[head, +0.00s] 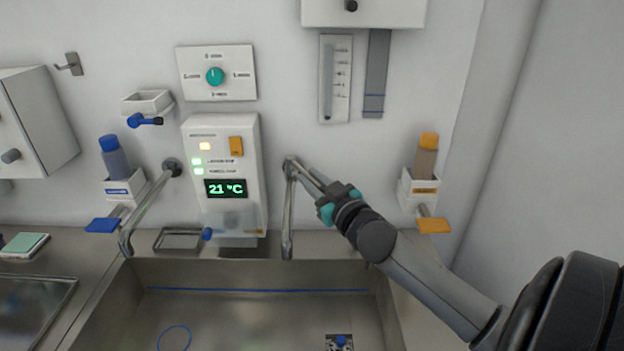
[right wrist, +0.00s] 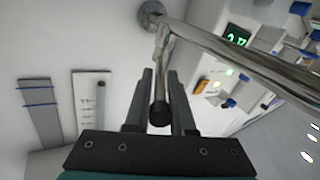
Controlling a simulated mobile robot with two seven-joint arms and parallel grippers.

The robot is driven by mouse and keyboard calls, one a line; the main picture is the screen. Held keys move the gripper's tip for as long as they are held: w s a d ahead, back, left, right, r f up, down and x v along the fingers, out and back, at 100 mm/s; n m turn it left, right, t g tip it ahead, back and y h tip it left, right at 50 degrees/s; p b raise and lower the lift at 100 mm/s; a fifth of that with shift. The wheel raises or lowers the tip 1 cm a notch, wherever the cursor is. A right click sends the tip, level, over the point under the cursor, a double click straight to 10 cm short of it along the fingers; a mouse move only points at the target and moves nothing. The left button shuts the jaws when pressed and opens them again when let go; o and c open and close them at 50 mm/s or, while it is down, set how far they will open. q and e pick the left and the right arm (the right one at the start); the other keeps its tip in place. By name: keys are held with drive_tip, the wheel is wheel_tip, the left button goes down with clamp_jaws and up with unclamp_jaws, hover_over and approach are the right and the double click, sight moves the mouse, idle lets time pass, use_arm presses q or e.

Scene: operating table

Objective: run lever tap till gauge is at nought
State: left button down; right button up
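The lever tap's chrome spout (head: 287,225) comes from a wall mount (right wrist: 152,14) above the sink. My right gripper (head: 318,188) reaches it from the right. In the right wrist view the two fingers (right wrist: 162,90) stand apart, one on each side of a lever with a dark round end (right wrist: 160,113). Firm contact with the lever cannot be made out. The gauge (head: 335,78), a white upright plate with a tube and marks, hangs on the wall and also shows in the right wrist view (right wrist: 92,110). Its reading is too small to tell. My left gripper is not in view.
The steel sink (head: 250,268) lies below. A dispenser panel (head: 221,150) reads 21 °C, with a second spout (head: 147,205) to its left. A dial panel (head: 233,84) sits above. A grey strip (head: 376,75) hangs beside the gauge. An orange-capped bottle (head: 426,160) stands right.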

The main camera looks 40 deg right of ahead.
clamp_jaws()
idle(1.0)
